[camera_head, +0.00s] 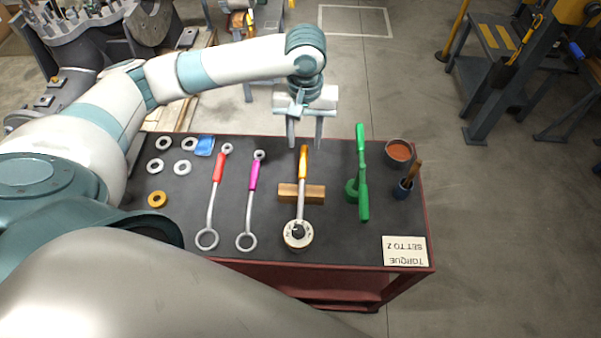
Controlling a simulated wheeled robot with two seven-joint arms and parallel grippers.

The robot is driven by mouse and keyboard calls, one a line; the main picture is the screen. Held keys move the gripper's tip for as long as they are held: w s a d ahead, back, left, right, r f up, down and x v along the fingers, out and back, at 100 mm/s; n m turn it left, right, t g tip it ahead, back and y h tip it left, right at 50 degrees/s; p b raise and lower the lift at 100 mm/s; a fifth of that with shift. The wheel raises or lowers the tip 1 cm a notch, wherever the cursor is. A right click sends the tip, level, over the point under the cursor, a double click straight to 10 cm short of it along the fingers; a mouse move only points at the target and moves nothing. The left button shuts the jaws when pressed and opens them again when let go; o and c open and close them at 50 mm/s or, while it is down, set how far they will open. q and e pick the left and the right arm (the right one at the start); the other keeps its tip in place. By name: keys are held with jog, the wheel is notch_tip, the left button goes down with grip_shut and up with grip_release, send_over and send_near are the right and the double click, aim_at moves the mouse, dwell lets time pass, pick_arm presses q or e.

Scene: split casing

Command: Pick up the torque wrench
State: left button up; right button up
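A wrench with an orange handle (303,164) and a silver shaft lies on the dark cart top, its handle pointing away from me. I take it for the torque wrench. It rests across a wooden block (287,192), and its round head (297,236) is at the near end. My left gripper (305,143) points down at the far end of the handle. Its two fingers are apart, one on each side of the handle's end in the picture. The height between fingers and handle is hard to tell. My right gripper is out of view.
A red-handled wrench (218,168) and a magenta-handled wrench (254,177) lie to the left, with several rings beyond.

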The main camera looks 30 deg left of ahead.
pick_arm(q)
jog(key=p, duration=0.1)
send_over(303, 163)
notch_tip(303, 163, down, 5)
jog(key=shift+w+f, duration=0.1)
jog(key=shift+d+f, duration=0.1)
jog(key=shift+f, duration=0.3)
jog(key=shift+f+p, duration=0.55)
jog(key=shift+p, duration=0.1)
notch_tip(303, 163, down, 3)
jog(key=shift+f+p, duration=0.1)
jog(key=shift+p, duration=0.55)
jog(key=shift+f, duration=0.4)
